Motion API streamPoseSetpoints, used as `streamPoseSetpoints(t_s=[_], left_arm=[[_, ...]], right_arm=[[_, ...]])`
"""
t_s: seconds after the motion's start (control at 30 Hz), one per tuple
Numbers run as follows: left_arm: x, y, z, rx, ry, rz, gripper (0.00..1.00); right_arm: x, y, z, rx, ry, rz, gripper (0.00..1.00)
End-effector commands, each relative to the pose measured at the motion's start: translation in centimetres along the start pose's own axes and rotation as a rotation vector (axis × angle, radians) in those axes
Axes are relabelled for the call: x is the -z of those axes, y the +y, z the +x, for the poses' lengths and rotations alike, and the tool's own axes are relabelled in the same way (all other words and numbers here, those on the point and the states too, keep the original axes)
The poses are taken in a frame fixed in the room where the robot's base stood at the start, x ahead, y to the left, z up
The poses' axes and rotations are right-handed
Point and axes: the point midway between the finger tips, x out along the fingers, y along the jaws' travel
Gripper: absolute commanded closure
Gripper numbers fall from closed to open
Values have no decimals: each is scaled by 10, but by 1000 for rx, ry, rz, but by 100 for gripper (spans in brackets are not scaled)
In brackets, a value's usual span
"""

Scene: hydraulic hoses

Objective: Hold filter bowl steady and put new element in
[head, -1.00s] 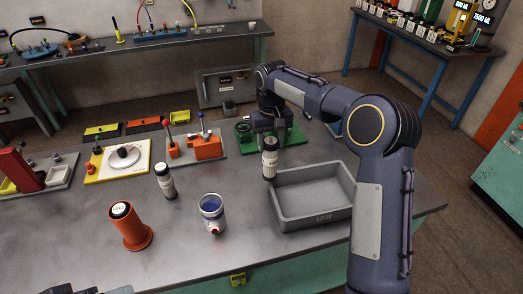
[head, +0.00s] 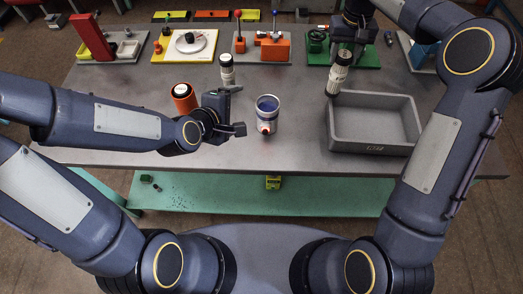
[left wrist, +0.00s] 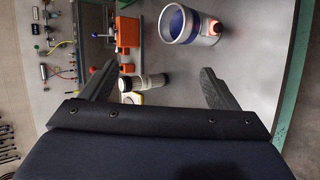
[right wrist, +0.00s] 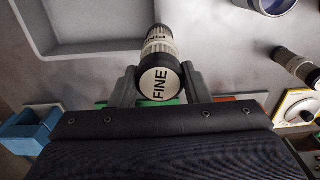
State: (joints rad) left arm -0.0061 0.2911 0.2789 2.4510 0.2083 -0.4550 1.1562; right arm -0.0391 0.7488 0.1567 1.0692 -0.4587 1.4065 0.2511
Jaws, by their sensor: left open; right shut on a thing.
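My right gripper (head: 347,42) is shut on a white and black filter element (head: 338,76), upright by the tray's back left corner. In the right wrist view its black-rimmed end reads FINE (right wrist: 160,86). A similar element (head: 227,70) stands at the back left of the bowl; its label is unreadable.
A grey tray (head: 334,124) sits to the right of the bowl and looks empty. An orange canister (head: 184,97) stands left of my left gripper. Several coloured fixtures, including an orange block with levers (head: 268,49), line the bench's back. The bench in front of the bowl is clear.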

Motion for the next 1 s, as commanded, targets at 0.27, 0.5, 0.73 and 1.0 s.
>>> streamPoseSetpoints(t_s=[0.27, 0.5, 0.73, 1.0], left_arm=[[-31, -33, 56, -120, -1, -539, 18], [-50, -75, 75, -238, 20, -1016, 18], [-58, -112, 71, -354, 50, -1366, 18], [-58, -127, 66, -430, 65, -1518, 18]], right_arm=[[0, 0, 1, 0, 1, 0, 94], [0, 0, 2, 0, 1, 0, 94], [0, 0, 2, 0, 1, 0, 94], [0, 0, 2, 0, 1, 0, 94]])
